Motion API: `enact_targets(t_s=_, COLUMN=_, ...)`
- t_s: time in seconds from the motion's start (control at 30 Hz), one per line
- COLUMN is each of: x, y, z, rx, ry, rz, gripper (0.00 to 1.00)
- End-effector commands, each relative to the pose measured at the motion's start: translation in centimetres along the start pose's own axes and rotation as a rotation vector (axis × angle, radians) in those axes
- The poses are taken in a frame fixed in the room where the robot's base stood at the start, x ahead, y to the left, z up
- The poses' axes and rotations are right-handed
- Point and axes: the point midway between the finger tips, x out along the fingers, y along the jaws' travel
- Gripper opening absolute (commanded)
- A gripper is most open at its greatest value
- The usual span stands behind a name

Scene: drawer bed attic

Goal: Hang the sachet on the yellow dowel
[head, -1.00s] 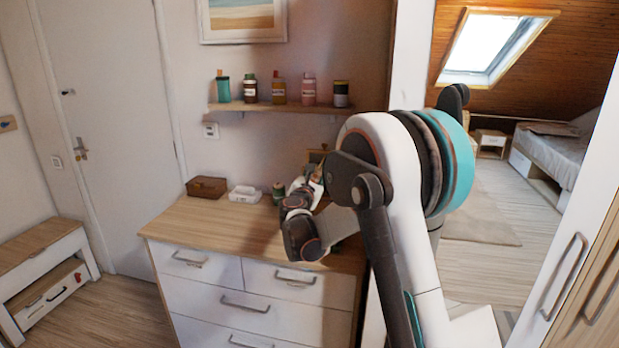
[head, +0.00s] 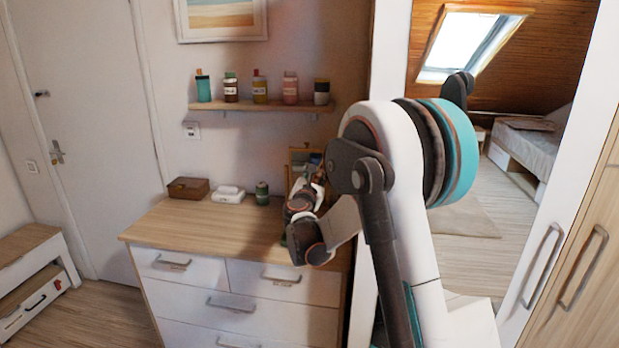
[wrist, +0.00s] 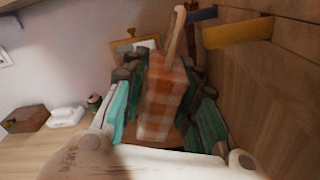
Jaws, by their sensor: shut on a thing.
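In the wrist view, an orange-and-white checkered sachet (wrist: 165,95) stands between the teal fingers of my gripper (wrist: 163,105). The gripper is shut on it. A tan loop or strap (wrist: 175,32) rises from its top. The yellow dowel (wrist: 238,32) sticks out from a wooden panel on the right, to the right of the loop and apart from it in the picture. In the head view my arm hides most of the gripper, and I cannot make out the sachet or the dowel there.
A blue dowel (wrist: 203,14) projects near the yellow one. The wooden panel (wrist: 275,100) fills the right of the wrist view. On the dresser (head: 190,228) are a brown box (head: 188,188), a white case (head: 228,194), a green jar (head: 262,193) and a framed item (head: 300,160). A bottle shelf (head: 262,106) hangs above.

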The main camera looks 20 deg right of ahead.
Motion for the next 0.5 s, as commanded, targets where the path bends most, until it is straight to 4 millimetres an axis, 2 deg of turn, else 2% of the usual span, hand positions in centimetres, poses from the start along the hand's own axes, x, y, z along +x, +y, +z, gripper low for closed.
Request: enact_targets(t_s=0.5, x=0.0, y=-2.7, z=1.0, rx=0.0, ry=-0.001, rz=-0.001, gripper=0.0)
